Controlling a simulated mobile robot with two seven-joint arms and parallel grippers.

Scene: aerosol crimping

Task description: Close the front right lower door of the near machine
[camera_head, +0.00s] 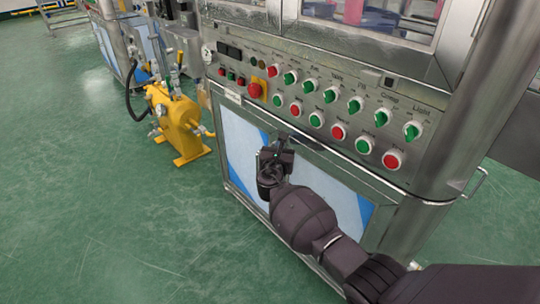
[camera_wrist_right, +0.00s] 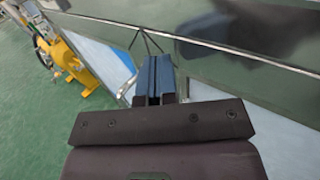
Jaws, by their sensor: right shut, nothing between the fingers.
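The near machine (camera_head: 300,130) has a steel front with a button panel above its lower doors. The lower front door area (camera_head: 345,195) shows a white and blue panel in a steel frame. My right arm hides part of it, and I cannot tell whether the door is flush or slightly ajar. My right gripper (camera_head: 276,148) is in front of this lower front, just below the button panel. In the wrist view its fingers (camera_wrist_right: 153,78) are shut and empty, close to the steel edge. I cannot tell whether they touch it. My left gripper is not in view.
Green and red knobs and buttons (camera_head: 338,131) sit on the panel above my gripper. A yellow pump-like unit (camera_head: 180,122) stands left of the machine. A steel handle (camera_head: 476,184) sticks out at the machine's right side. The green floor (camera_head: 110,210) is open at front left.

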